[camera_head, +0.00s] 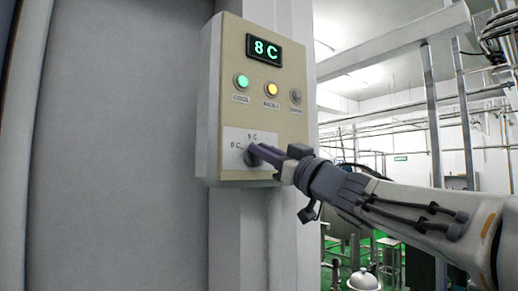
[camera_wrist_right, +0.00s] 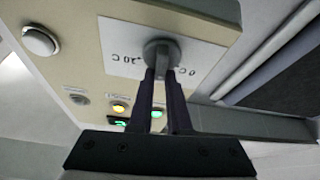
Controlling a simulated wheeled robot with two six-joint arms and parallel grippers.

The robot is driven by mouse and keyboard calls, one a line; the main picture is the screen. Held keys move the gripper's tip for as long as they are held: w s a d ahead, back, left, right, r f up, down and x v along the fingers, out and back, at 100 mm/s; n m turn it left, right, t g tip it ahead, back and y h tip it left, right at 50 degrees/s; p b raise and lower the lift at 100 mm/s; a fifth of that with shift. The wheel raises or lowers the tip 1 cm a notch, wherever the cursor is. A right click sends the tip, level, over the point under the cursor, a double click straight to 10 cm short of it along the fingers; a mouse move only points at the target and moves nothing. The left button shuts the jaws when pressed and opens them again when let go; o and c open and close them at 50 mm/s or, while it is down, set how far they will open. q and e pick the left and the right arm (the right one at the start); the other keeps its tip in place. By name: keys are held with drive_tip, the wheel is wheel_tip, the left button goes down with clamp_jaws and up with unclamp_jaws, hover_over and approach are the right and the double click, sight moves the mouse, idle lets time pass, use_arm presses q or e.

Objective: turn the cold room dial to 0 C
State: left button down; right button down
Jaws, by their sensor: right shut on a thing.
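The control box (camera_head: 262,110) is a beige panel on a grey post, and its display (camera_head: 265,50) reads 8 C in green. The dial (camera_head: 250,155) sits low on the box on a white label (camera_head: 235,138), mostly hidden behind my right gripper (camera_head: 256,153). In the right wrist view the dial (camera_wrist_right: 160,50) is a grey round knob with a raised bar, with 0 C and 20 C marks on its label. My right gripper (camera_wrist_right: 161,75) is shut on the dial's bar. My left gripper is not in view.
A green light (camera_head: 241,81), a yellow light (camera_head: 272,88) and a grey button (camera_head: 296,97) sit above the dial. A wide grey door or wall panel (camera_head: 115,150) stands to the left. Metal posts and pipes stand behind at the right.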

drive_tip(key=n+g+y+p, duration=0.1)
drive_tip(key=n, duration=0.3)
drive_tip(key=n+g+y+p, duration=0.1)
drive_tip(key=n+g, duration=0.1)
drive_tip(key=n, duration=0.1)
drive_tip(key=shift+s+a+f+n, duration=0.15)
drive_tip(key=shift+a+n, duration=0.05)
drive_tip(key=shift+n, duration=0.2)
drive_tip(key=n+g, duration=0.1)
drive_tip(key=n, duration=0.2)
drive_tip(key=n+g+p, duration=0.1)
drive_tip(key=n+g, duration=0.1)
drive_tip(key=shift+s+a+f+n, duration=0.15)
drive_tip(key=shift+f+n, duration=0.05)
drive_tip(key=shift+n, duration=0.2)
drive_tip(key=c, duration=0.9)
unclamp_jaws()
drive_tip(key=shift+o, duration=0.2)
